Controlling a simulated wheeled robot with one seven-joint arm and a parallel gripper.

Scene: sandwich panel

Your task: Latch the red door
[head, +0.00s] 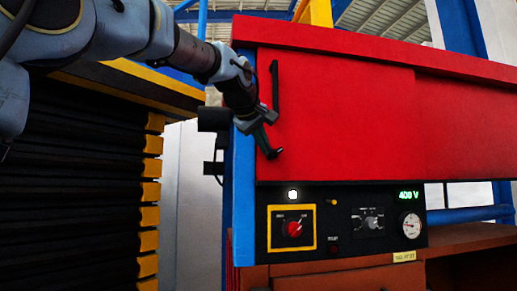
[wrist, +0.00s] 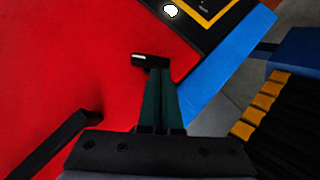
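The red door (head: 345,115) is a wide red panel on the front of the cabinet, and it fills the left of the wrist view (wrist: 75,60). A black upright bar handle (head: 275,84) is on its left side. A small black latch lever (head: 275,154) shows low near the door's left edge, and in the wrist view (wrist: 150,60) it lies across my fingertips. My gripper (head: 267,146) points down at this lever. Its dark green fingers (wrist: 160,72) lie side by side, looking shut. Whether the lever is between them or only touching is hidden.
A control panel (head: 340,245) with a red knob, dials and a lit 400 V display sits below the door. A blue post (head: 245,180) stands at the door's left. A black bellows with yellow edges (head: 75,180) fills the left.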

